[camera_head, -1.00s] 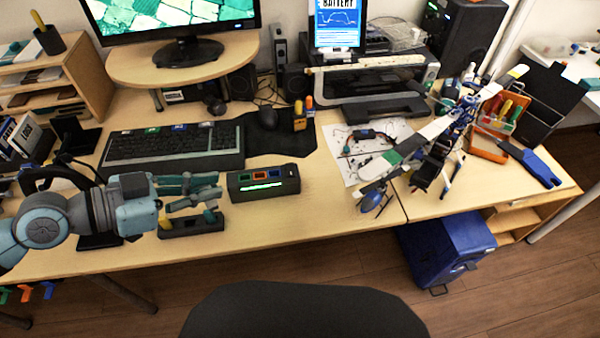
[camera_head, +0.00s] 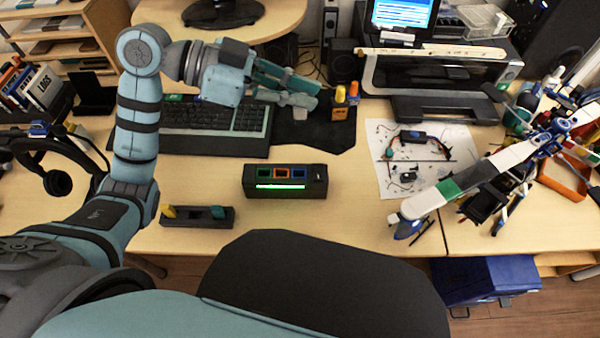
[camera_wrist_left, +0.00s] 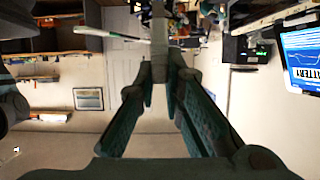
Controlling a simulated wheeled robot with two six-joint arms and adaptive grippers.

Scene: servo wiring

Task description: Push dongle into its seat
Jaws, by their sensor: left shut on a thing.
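My left gripper (camera_head: 303,94) is raised over the keyboard and mouse mat, away from the tray and the hub. Its fingers close on a small grey piece (camera_head: 300,113), perhaps a dongle; its shape is mostly hidden. In the left wrist view the fingers (camera_wrist_left: 162,72) converge toward their tips. The black hub (camera_head: 286,192) on the desk has green, orange and blue framed ports on top and a lit green strip in front. A dark tray (camera_head: 195,221) to its left holds a yellow dongle (camera_head: 168,211) and a teal dongle (camera_head: 218,212). My right gripper is not in view.
The keyboard (camera_head: 215,127) and a pen holder (camera_head: 340,109) stand behind the hub. A model helicopter (camera_head: 470,182) and a sheet with small parts (camera_head: 440,165) lie to the right. The desk around the hub is clear.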

